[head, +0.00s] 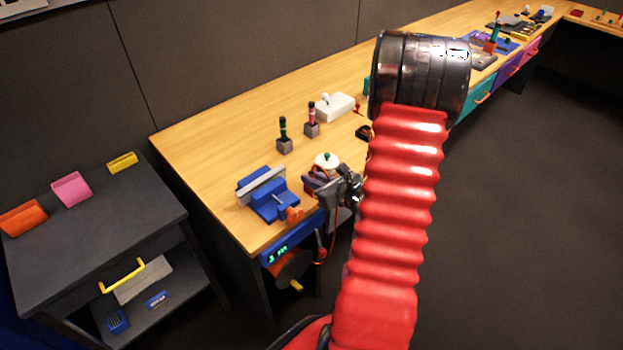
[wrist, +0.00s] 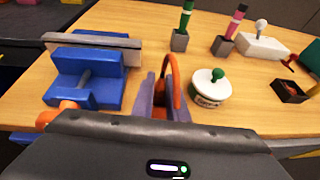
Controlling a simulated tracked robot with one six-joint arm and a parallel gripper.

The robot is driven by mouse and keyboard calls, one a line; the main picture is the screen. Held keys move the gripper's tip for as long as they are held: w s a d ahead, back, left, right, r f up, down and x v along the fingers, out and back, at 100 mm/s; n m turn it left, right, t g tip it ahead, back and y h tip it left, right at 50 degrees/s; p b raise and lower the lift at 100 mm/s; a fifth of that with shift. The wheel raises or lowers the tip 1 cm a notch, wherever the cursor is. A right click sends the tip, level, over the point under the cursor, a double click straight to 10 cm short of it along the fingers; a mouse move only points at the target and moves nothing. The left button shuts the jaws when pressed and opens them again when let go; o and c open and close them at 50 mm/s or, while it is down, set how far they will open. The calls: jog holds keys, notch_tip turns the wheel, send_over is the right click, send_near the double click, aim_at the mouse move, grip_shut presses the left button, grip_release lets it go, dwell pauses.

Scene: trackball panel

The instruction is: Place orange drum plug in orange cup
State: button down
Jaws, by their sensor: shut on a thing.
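My gripper (head: 314,183) is over the near end of the wooden bench, between the blue vise and a white round pot. In the wrist view its two grey-purple fingers (wrist: 163,95) are close together on an orange piece with a thin loop (wrist: 172,66), which I take for the orange drum plug. The fingers hide much of it, and I cannot tell whether it touches the bench. An orange open container (head: 24,217), which I take for the orange cup, lies at the far left of the dark cabinet, well away from my gripper.
The cabinet top (head: 95,215) also bears a pink container (head: 71,188) and a yellow one (head: 122,163). The blue vise (head: 268,195) and the white pot with green knob (wrist: 209,88) flank my gripper. A gap separates cabinet and bench. The cabinet's middle is clear.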

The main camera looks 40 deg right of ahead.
jog(key=shift+f, duration=0.1)
jog(key=c, duration=1.8)
grip_release()
jog(key=shift+f, duration=0.1)
jog(key=shift+o, duration=0.3)
jog(key=shift+s+d, duration=0.1)
jog(key=shift+r, duration=0.2)
jog(key=v, duration=1.2)
